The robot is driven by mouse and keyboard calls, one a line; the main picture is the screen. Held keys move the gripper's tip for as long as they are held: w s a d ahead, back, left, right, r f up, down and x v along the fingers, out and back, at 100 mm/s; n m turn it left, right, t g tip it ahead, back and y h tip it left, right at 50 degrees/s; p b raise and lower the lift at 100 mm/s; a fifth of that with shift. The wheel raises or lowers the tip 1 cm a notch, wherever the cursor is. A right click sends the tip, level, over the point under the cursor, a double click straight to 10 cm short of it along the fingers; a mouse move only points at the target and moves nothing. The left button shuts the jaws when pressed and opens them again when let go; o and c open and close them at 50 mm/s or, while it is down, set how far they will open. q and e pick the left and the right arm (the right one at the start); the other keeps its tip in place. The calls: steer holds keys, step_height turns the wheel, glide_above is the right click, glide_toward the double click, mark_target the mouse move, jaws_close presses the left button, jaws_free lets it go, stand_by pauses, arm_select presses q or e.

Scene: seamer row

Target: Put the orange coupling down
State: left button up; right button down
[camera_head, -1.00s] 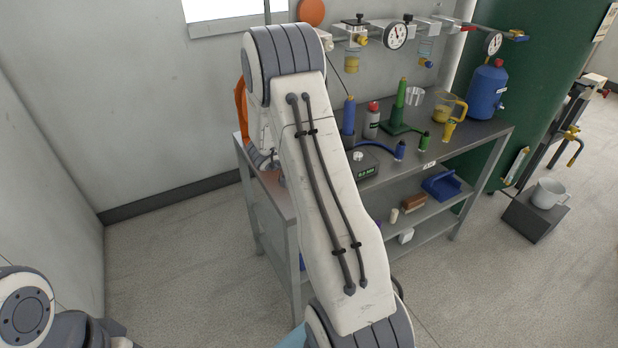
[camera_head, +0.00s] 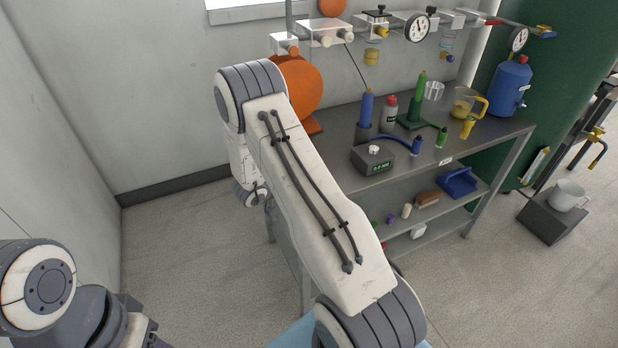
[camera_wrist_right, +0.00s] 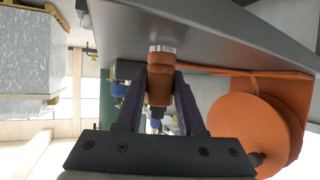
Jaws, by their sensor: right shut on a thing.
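The orange coupling (camera_wrist_right: 160,88), a small orange-brown cylinder with a silvery ring at one end, shows in the right wrist view. My right gripper (camera_wrist_right: 161,78) is shut on it, with a dark finger on each side. The coupling's silvery end is close to the grey bench surface in that view; I cannot tell whether they touch. In the head view my right arm hides the coupling and most of the right gripper, beside the left end of the bench (camera_head: 340,195).
A large orange reel (camera_head: 303,88) stands on the bench's left end, also near the gripper in the wrist view (camera_wrist_right: 250,130). A grey scale-like box (camera_head: 373,160), a blue cylinder (camera_head: 366,108) and a red-capped bottle (camera_head: 389,113) stand farther right. Open floor lies left of the bench.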

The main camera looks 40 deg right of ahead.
steer(key=shift+f, duration=0.2)
steer(key=c, duration=0.5)
jaws_free()
steer(key=shift+r, duration=0.35)
steer(key=v, duration=1.1)
steer(key=shift+a+r, duration=0.1)
steer(key=shift+a, duration=0.3)
steer(key=shift+w, duration=0.1)
